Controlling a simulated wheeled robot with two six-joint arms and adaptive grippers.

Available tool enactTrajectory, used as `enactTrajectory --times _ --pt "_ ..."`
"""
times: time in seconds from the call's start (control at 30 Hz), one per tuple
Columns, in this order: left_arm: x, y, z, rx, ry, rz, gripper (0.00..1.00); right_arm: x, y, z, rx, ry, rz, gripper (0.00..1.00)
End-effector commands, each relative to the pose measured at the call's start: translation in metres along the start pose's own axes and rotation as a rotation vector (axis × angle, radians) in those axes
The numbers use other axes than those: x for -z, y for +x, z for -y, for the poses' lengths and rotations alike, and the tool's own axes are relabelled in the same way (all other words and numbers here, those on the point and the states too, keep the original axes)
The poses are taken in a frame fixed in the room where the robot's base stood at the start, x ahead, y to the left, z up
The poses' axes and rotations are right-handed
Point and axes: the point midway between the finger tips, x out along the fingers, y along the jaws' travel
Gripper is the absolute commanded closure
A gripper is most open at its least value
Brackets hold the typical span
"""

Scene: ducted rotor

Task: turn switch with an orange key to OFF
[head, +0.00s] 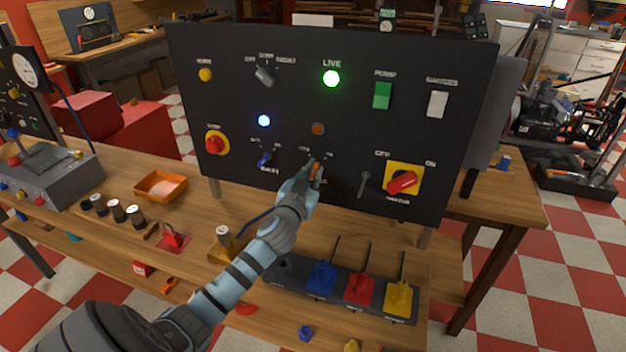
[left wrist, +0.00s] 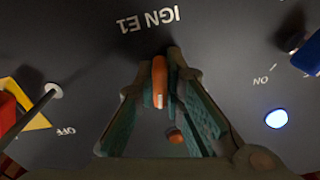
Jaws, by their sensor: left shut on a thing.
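The orange key (head: 318,172) sits in its switch on the lower middle of the black panel, mostly covered by my left gripper (head: 314,168). In the left wrist view the key (left wrist: 159,78) stands between the two fingers of my left gripper (left wrist: 162,92), under the upside-down label IGN E1. The gripper is shut on the key. In the head view small labels show above the switch, OFF to the left and what looks like ON to the right. The key's exact turn is hard to tell. My right gripper is not in view.
A dark amber lamp (head: 318,128) sits above the key. A blue-handled switch (head: 265,160) is to its left, and a red rotary switch on a yellow plate (head: 403,180) with a grey lever (head: 365,182) to its right. The green LIVE lamp (head: 331,78) is lit.

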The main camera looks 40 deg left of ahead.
Motion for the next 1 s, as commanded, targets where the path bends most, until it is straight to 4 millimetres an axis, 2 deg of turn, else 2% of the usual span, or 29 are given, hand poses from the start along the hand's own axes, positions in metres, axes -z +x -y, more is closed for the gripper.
enactTrajectory --times 0.1,0.5,1.0 --pt "-0.005 0.0 -0.002 0.0 -0.109 0.0 1.0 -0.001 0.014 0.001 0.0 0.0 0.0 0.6" --pt "-0.004 0.0 -0.002 0.0 -0.49 0.001 1.0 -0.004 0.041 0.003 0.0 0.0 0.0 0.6" --pt "-0.002 0.0 -0.002 0.001 -0.854 0.004 1.0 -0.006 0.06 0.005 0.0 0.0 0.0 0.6"
